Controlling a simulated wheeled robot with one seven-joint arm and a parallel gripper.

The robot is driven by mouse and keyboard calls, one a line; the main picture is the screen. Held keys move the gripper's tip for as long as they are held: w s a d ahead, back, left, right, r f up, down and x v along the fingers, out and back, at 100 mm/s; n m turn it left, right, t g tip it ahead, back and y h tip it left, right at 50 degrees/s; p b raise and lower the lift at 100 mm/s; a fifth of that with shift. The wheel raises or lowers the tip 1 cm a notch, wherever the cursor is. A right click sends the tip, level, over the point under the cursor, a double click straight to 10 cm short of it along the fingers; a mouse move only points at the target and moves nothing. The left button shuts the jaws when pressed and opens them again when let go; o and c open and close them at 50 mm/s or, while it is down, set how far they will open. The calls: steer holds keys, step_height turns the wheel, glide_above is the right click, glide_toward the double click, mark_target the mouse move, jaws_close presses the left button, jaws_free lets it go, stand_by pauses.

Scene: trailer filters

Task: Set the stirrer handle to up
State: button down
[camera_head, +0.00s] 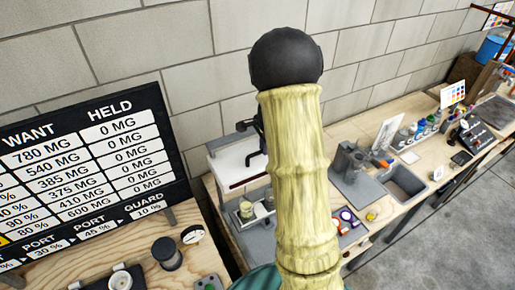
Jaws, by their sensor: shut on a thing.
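My own pale yellow, ribbed arm with a black ball joint at its top fills the middle of the view. I cannot make out my gripper; the arm may hide it. Left of the arm, a black bent piece (251,125) stands above a white panel (236,164) with a dark red lower edge. It may be part of the stirrer, but I cannot tell, and its right side is hidden behind my arm. No stirrer handle can be clearly told, nor whether it is up or down.
Below the panel, a small jar (246,209) stands on a grey unit. A grey sink (404,182) and several bottles line the wooden bench at right. A black WANT/HELD board (85,175) stands at left. A dark round knob (166,252) and a gauge (193,234) are in front.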

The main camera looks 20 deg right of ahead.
steer(key=shift+w+r, duration=0.25)
steer(key=shift+r, duration=0.1)
steer(key=c, duration=1.8)
jaws_free()
steer(key=o, duration=0.3)
steer(key=shift+s, duration=0.1)
steer(key=shift+o, duration=0.2)
steer(key=shift+f, duration=0.1)
steer(key=s+r+b, duration=0.1)
steer(key=r+b, duration=0.1)
steer(key=r, duration=0.6)
steer(key=s+r+b, duration=0.2)
steer(key=r, duration=0.7)
steer(key=shift+s, duration=0.25)
steer(key=shift+w, duration=0.1)
steer(key=shift+d, duration=0.15)
